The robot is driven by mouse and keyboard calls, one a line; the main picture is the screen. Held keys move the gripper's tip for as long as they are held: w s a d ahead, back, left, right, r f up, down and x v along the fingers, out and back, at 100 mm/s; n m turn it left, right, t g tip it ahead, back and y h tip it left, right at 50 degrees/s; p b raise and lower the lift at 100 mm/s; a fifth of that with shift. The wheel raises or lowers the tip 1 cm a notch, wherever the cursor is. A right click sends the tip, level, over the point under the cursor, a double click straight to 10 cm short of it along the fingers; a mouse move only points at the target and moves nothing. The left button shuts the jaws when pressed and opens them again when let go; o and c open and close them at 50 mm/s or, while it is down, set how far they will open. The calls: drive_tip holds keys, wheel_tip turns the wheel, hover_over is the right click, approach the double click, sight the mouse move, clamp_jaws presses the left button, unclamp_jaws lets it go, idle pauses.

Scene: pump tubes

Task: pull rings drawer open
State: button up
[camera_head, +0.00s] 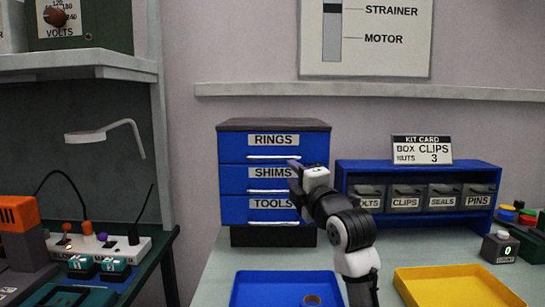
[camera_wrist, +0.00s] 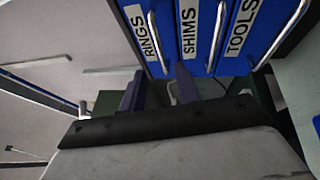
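The blue cabinet's top drawer, labelled RINGS (camera_head: 235,150), looks shut and flush with the drawers below. Its silver bar handle (camera_head: 272,157) runs along its lower front. My gripper (camera_head: 293,168) is at the cabinet's right side, near the right end of this handle. In the wrist view the cabinet appears turned on its side, with the RINGS drawer (camera_wrist: 131,15) leftmost. My gripper (camera_wrist: 160,87) shows two dark fingers spread apart there. The end of the RINGS handle (camera_wrist: 155,38) lies roughly between the fingertips; I cannot tell whether they touch it.
The SHIMS drawer (camera_head: 235,185) and TOOLS drawer (camera_head: 235,215) look shut below. A blue bin rack (camera_head: 343,180) with a kit card (camera_head: 422,149) stands at right. A blue tray (camera_head: 250,288) and yellow tray (camera_head: 450,290) lie in front. A lamp (camera_head: 90,136) stands left.

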sight(277, 158)
drive_tip(key=p+x, duration=0.2)
drive_tip(key=x, duration=0.8)
drive_tip(key=shift+w+a+r, duration=0.1)
drive_tip(key=shift+w+a, duration=0.15)
drive_tip(key=shift+w, duration=0.05)
clamp_jaws()
